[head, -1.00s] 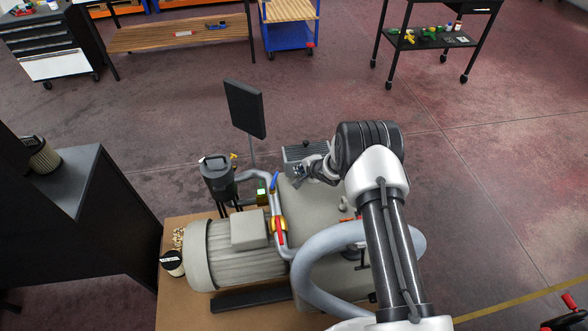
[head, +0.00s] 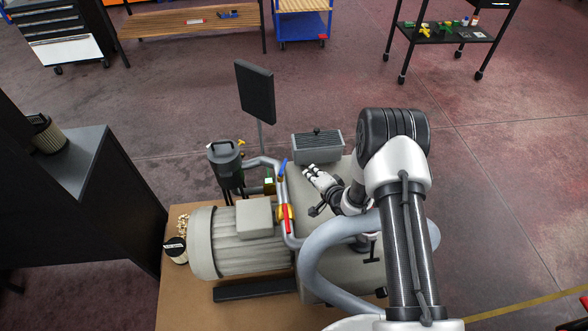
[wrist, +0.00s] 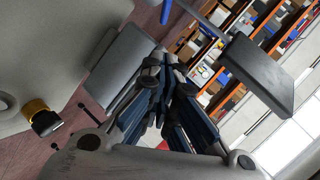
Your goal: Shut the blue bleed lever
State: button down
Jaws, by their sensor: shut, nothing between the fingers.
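The blue bleed lever (head: 283,168) is a short blue handle on the grey pipe beside the filter canister, left of my gripper. It leans slightly off upright in the head view. A blue bar at the top of the wrist view (wrist: 166,11) looks like the same lever. My gripper (head: 309,171) is shut and empty. It sits over the tank, right of the lever and apart from it. Its fingers (wrist: 163,62) point up and left in the head view. The lever's base is too small to make out.
A red handle (head: 287,219) with a yellow collar lies along the pipe. A dark screen (head: 256,92) stands behind the lever, and a grey finned box (head: 317,146) stands behind my gripper. The canister (head: 225,157), motor (head: 240,255) and thick hose (head: 318,273) crowd the table.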

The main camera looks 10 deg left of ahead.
aim_at(283, 168)
jog(key=s+a+b+x, duration=0.1)
jog(key=b+x, duration=0.4)
jog(key=x, duration=0.7)
jog(key=shift+a+f+t, duration=0.3)
jog(key=shift+a+f, duration=0.15)
jog(key=shift+f, duration=0.05)
